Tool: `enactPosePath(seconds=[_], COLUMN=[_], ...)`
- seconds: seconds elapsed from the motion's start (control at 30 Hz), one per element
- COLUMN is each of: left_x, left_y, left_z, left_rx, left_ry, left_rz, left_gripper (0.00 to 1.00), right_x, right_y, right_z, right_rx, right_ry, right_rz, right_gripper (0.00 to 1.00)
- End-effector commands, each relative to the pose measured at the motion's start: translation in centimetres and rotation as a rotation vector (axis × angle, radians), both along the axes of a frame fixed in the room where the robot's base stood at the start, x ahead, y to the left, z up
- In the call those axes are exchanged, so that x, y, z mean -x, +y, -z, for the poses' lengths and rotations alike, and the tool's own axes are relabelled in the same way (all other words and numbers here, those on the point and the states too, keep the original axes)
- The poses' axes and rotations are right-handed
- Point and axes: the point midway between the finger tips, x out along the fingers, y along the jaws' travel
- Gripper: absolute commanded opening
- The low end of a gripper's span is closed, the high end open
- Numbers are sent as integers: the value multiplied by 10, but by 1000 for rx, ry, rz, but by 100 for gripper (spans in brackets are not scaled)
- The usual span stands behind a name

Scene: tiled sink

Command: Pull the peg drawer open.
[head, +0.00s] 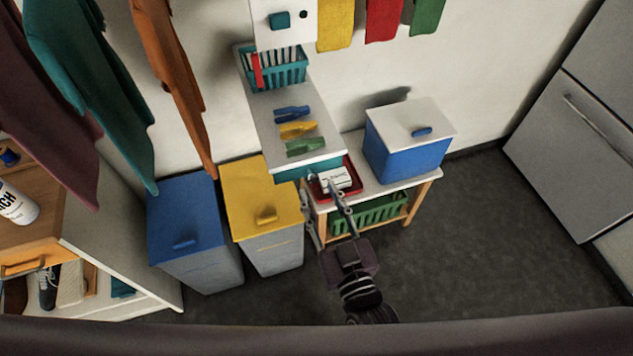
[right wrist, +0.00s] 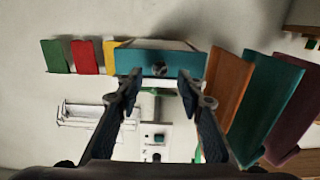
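The peg drawer has a teal front (head: 288,174) just under the front edge of a narrow white-topped wall unit (head: 268,112). Blue, yellow and green pegs (head: 297,130) lie on that top. In the right wrist view the teal front (right wrist: 135,62) faces me with a dark round knob (right wrist: 159,69) at its middle. My right gripper (head: 322,182) is close to the front. Its fingers (right wrist: 160,82) are spread, one on each side of the knob; contact cannot be told. In the head view the gripper partly hides the front. My left gripper is out of view.
Below stands a low bench with a red tray (head: 353,182), a blue box with white lid (head: 405,140) and a green basket (head: 368,213). Blue (head: 185,220) and yellow (head: 262,200) bins stand left. Towels hang around. Dark floor is clear at right.

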Motion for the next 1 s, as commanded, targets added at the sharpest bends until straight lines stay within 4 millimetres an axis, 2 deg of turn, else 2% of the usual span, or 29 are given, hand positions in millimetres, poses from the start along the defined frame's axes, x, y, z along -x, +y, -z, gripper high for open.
enactPosePath(seconds=[0.2,0.6,0.9,1.0], left_x=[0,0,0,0], left_y=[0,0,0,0], left_z=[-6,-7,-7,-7], left_rx=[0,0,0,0], left_ry=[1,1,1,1], left_rz=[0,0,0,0], left_gripper=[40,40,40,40], right_x=[-24,-29,-29,-29], right_y=[7,9,9,9], right_z=[-1,0,0,0], right_rx=[0,0,0,0], right_ry=[-1,1,1,1], right_rz=[1,0,0,0], right_gripper=[35,34,1,0])
